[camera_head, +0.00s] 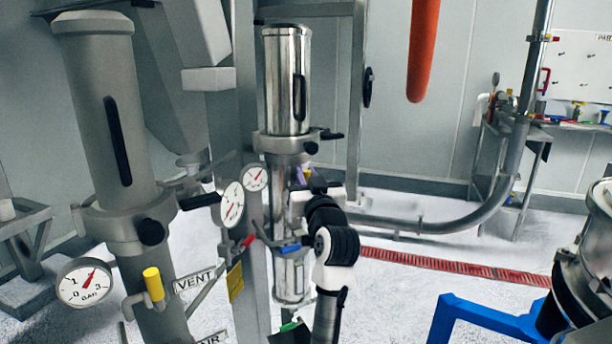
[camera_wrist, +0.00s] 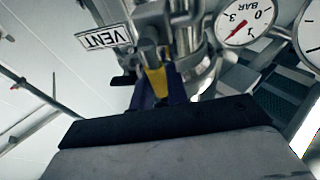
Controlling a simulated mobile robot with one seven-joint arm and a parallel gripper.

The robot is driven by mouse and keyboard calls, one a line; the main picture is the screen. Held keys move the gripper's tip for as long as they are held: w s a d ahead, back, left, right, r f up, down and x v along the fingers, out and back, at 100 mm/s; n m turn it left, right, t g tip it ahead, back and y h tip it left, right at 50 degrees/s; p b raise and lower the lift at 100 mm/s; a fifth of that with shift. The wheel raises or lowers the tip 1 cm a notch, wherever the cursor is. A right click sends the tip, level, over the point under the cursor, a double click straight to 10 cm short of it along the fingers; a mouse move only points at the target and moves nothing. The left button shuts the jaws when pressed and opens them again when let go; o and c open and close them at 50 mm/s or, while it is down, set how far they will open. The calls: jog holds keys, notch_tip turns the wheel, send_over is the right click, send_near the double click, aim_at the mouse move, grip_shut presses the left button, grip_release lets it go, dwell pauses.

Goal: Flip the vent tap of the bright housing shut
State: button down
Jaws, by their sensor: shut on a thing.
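The bright housing (camera_head: 287,85) is a shiny upright metal cylinder in the middle of the head view. Its vent tap (camera_wrist: 156,80) has a yellow handle, seen in the wrist view next to a VENT label (camera_wrist: 107,39). My gripper (camera_wrist: 160,88) has its dark blue fingers on either side of the yellow handle and is shut on it. In the head view my gripper (camera_head: 304,175) is at the lower part of the bright housing, and my wrist hides most of the tap. I cannot tell the handle's exact angle.
A dull grey housing (camera_head: 108,110) with its own yellow tap (camera_head: 153,283) and gauge (camera_head: 85,283) stands at the left. Two gauges (camera_head: 232,204) and a blue handle (camera_head: 288,249) are close to my arm. A blue frame (camera_head: 480,312) stands at lower right.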

jog(key=c, duration=1.4)
grip_release()
jog(key=b+v, duration=0.3)
jog(key=v, duration=1)
jog(key=shift+s, duration=0.4)
jog(key=shift+s+d+f, duration=0.1)
jog(key=shift+f, duration=0.1)
